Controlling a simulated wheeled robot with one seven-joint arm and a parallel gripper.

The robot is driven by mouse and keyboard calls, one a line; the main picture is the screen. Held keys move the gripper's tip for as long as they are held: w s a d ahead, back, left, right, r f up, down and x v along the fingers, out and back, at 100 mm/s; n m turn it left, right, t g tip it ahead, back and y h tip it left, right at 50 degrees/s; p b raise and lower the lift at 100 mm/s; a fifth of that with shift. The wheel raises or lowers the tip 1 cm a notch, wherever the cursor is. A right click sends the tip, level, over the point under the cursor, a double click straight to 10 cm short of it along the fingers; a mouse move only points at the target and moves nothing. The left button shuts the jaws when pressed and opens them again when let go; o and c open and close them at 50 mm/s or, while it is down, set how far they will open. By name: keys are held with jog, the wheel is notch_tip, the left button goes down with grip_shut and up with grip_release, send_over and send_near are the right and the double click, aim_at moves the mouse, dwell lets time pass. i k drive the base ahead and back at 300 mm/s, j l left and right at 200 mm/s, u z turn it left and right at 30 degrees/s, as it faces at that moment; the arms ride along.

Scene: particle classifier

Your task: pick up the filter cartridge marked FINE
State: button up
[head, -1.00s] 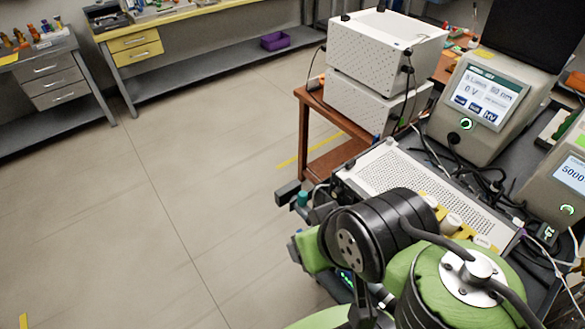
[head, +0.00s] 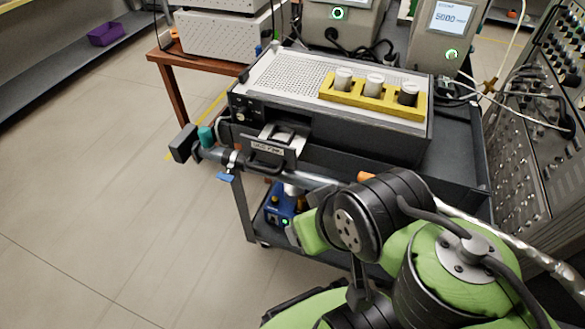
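Three short cylinders stand upright in a yellow rack (head: 340,96) on top of the perforated metal instrument. They look like the filter cartridges: the left one (head: 343,79) and the middle one (head: 374,86) are pale, and the right one (head: 408,94) is dark with a light top. Their markings are too small to read, so I cannot tell which is FINE. My green and black arm fills the lower right, in front of the cart.
The instrument (head: 300,75) sits on a dark cart (head: 455,160), with a drawer-like front part (head: 270,146) and a rail. Display boxes (head: 445,35) and loose cables stand behind. A cable-filled panel (head: 535,120) is at right. Floor at left is clear.

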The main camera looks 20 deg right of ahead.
aim_at(374, 83)
jog(key=z, duration=1)
